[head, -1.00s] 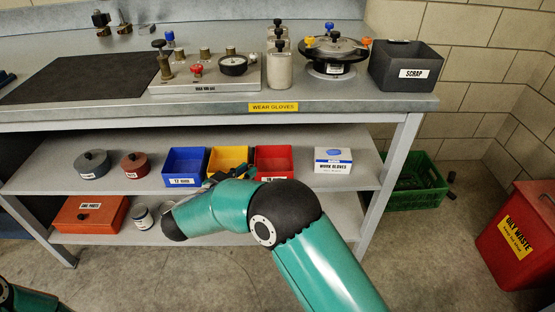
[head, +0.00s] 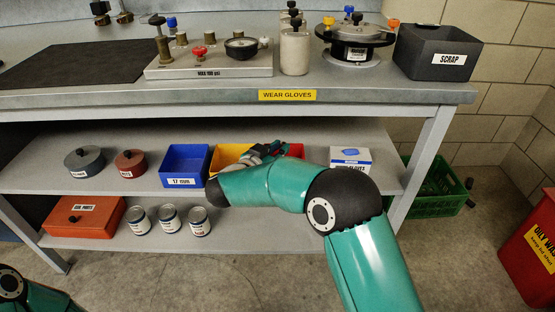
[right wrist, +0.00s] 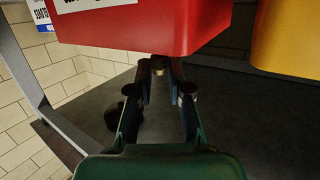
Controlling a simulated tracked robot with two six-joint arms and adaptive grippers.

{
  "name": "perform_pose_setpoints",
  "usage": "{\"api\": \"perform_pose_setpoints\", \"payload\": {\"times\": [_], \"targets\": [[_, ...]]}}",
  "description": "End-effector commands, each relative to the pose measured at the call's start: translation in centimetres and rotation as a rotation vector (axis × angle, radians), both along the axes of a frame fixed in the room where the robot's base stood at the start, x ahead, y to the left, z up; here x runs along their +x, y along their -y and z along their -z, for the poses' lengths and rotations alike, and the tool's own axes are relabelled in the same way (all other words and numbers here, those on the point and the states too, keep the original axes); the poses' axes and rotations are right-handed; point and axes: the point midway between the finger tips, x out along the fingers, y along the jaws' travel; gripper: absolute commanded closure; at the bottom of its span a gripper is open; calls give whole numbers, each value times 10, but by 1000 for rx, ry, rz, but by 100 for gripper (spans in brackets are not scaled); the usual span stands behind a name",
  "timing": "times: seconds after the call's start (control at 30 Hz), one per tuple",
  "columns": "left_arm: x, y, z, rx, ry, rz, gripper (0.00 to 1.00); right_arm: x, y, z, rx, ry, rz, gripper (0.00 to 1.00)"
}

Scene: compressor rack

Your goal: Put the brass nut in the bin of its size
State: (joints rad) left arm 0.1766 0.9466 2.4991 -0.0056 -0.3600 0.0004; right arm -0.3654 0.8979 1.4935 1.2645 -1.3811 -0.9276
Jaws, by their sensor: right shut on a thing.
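On the middle shelf stand a blue bin (head: 185,166) labelled 17 mm, a yellow bin (head: 226,153), and a red bin (head: 297,150). My right forearm hides most of the yellow and red ones. My right gripper (head: 266,150) is over the yellow and red bins in the head view. In the right wrist view the right gripper (right wrist: 160,72) is shut on a small brownish piece, seemingly the brass nut (right wrist: 158,65), largely hidden at the fingertips. The red bin (right wrist: 140,28) fills the top there, the yellow bin (right wrist: 290,40) to its right. My left gripper is out of view.
The bench (head: 400,95) above carries a valve plate (head: 210,68), a round flanged part (head: 352,45) and a scrap box (head: 437,52). A glove box (head: 350,160) stands right of the bins. Tins (head: 169,219) and an orange box (head: 82,220) are below.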

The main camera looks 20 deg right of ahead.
Motion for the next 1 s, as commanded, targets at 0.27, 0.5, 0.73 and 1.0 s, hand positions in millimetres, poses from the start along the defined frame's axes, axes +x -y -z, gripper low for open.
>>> {"api": "perform_pose_setpoints", "payload": {"times": [0.27,0.5,0.73,1.0], "targets": [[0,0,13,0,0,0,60,-1,2,10,1,1,4,100],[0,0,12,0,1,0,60,-1,2,13,0,-1,4,100],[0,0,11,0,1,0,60,-1,2,20,0,0,3,100],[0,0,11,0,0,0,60,0,1,22,0,0,2,68]]}}
